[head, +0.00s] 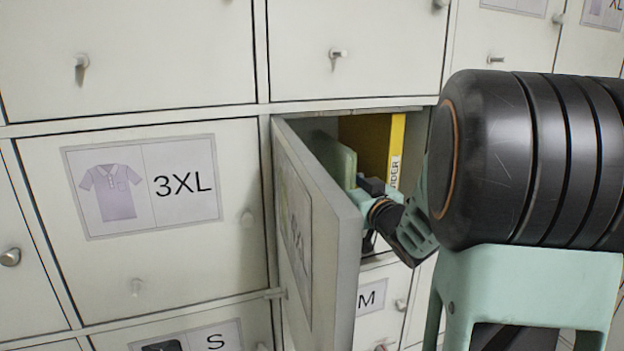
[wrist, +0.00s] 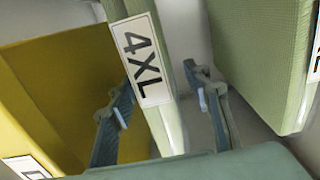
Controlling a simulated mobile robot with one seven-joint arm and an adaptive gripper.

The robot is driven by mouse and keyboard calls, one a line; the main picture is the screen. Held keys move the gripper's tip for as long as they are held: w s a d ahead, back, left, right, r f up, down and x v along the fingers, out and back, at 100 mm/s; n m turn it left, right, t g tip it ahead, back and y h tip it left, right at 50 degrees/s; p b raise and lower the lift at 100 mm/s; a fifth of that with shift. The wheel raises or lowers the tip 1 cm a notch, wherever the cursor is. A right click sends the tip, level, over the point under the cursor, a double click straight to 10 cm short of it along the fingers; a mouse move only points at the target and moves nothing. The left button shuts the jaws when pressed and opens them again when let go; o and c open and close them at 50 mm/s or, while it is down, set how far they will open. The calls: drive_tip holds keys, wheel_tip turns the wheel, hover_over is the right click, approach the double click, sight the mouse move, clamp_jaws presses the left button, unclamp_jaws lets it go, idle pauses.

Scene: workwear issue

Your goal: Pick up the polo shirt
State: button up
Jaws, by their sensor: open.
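A thin, upright pale green folded garment (wrist: 172,118) with a white 4XL label stands in the middle of the wrist view. I take it to be the polo shirt, though its folded form shows no collar. My gripper (wrist: 158,92) is open, with one finger on each side of this garment. I cannot tell whether either finger touches it. In the head view my gripper (head: 375,205) reaches into the open locker, partly hidden by the door and my arm. A pale green edge (head: 343,165) shows inside; which garment it belongs to is unclear.
A yellow divider (head: 372,142) stands right of the green edge in the head view and left of my gripper in the wrist view. A second green garment (wrist: 262,60) stands at the wrist view's right. The open locker door (head: 320,225) stands close left of my gripper.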

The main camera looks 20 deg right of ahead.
drive_tip(key=shift+w+a, duration=0.1)
drive_tip(key=shift+w, duration=0.8)
clamp_jaws()
drive_tip(key=shift+r, duration=0.15)
